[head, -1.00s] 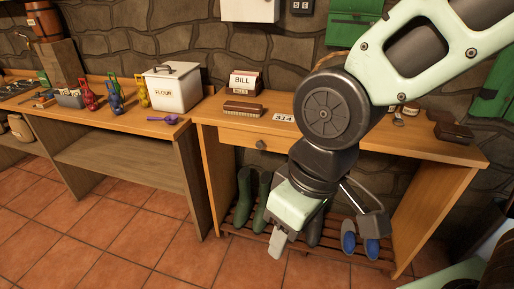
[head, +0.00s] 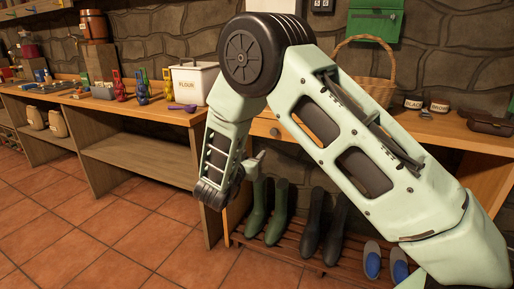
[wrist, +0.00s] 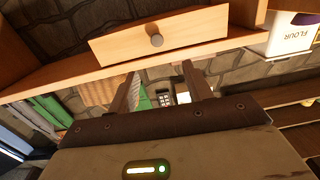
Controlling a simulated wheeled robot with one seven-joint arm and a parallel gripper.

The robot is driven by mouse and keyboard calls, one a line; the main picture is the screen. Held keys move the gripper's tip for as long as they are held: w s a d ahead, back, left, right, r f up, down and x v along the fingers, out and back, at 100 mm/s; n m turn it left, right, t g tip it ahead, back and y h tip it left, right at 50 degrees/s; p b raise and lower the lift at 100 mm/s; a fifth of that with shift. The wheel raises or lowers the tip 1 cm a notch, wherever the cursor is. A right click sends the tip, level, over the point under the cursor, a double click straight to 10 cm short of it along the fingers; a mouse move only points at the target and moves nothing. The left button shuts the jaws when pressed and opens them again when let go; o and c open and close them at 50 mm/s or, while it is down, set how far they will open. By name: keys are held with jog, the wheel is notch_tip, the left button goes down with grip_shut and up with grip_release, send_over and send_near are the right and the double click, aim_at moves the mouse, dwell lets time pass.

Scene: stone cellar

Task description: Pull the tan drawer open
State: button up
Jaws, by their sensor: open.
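No clear gap shows around the front. In the head view my arm hides most of the drawer, and the knob (head: 275,132) shows just left of the arm. My gripper (wrist: 159,74) is open and empty, its two dark fingers apart. In the wrist view the knob lies beyond the fingertips, between them sideways, and nothing touches it. In the head view my gripper hangs low in front of the table's left side, below drawer height.
Green and black boots (head: 280,215) and blue slippers (head: 373,262) stand on a slatted rack under the table. A flour bin (head: 194,82) and purple scoop (head: 184,108) sit on the left counter. A basket (head: 366,75) and jars stand on the tabletop. The floor in front is clear.

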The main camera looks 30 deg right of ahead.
jog(key=b, duration=0.2)
send_near(273, 133)
jog(key=shift+h, duration=0.4)
jog(key=x, duration=0.9)
jog(key=shift+w+f, duration=0.1)
jog(key=shift+f, duration=0.1)
jog(key=shift+a+p, duration=0.15)
jog(key=shift+p, duration=0.15)
grip_shut()
